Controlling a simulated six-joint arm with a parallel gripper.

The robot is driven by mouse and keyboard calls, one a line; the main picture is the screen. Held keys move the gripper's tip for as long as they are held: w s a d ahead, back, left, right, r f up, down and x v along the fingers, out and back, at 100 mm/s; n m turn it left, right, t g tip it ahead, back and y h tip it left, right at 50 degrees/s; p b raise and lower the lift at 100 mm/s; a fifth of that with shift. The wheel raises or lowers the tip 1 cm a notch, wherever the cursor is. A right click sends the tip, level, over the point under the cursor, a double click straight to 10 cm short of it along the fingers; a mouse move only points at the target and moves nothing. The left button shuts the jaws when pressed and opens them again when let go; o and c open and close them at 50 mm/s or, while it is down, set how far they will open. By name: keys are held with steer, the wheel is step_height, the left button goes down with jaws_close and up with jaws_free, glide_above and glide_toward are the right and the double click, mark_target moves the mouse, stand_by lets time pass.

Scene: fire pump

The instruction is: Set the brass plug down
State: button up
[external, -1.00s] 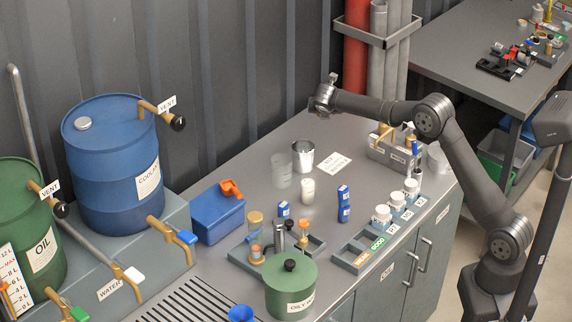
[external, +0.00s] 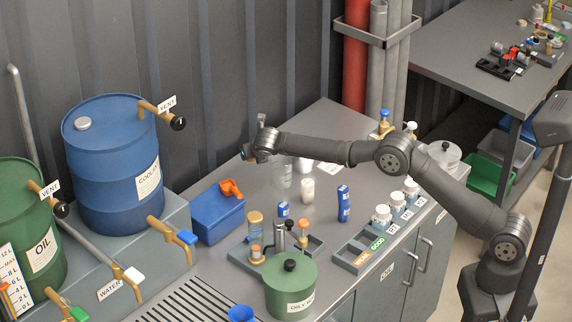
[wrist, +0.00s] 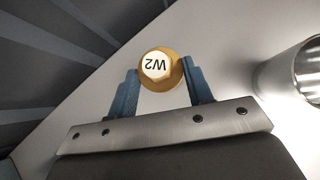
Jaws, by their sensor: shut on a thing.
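In the external view my gripper (external: 254,153) is over the back of the counter, near the wall, and the plug cannot be made out there.
A metal cup (wrist: 308,72) stands right of the plug in the wrist view. A clear glass (external: 282,176), a white cylinder (external: 308,190) and a blue box (external: 217,214) stand in front of my gripper. The corrugated wall is close behind.

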steer(key=a+f, duration=0.1)
steer(key=s+a+f, duration=0.1)
steer(key=a, duration=0.1)
steer(key=shift+s, duration=0.1)
steer(key=shift+f, duration=1.9)
steer(key=shift+f, duration=0.1)
steer(key=o, duration=1.2)
steer(key=shift+f, duration=0.1)
steer(key=shift+o, duration=0.2)
steer(key=shift+s+r, duration=0.1)
steer(key=shift+r, duration=0.2)
steer(key=v, duration=1.1)
steer(key=shift+s+r, duration=0.25)
steer(key=shift+d, duration=0.15)
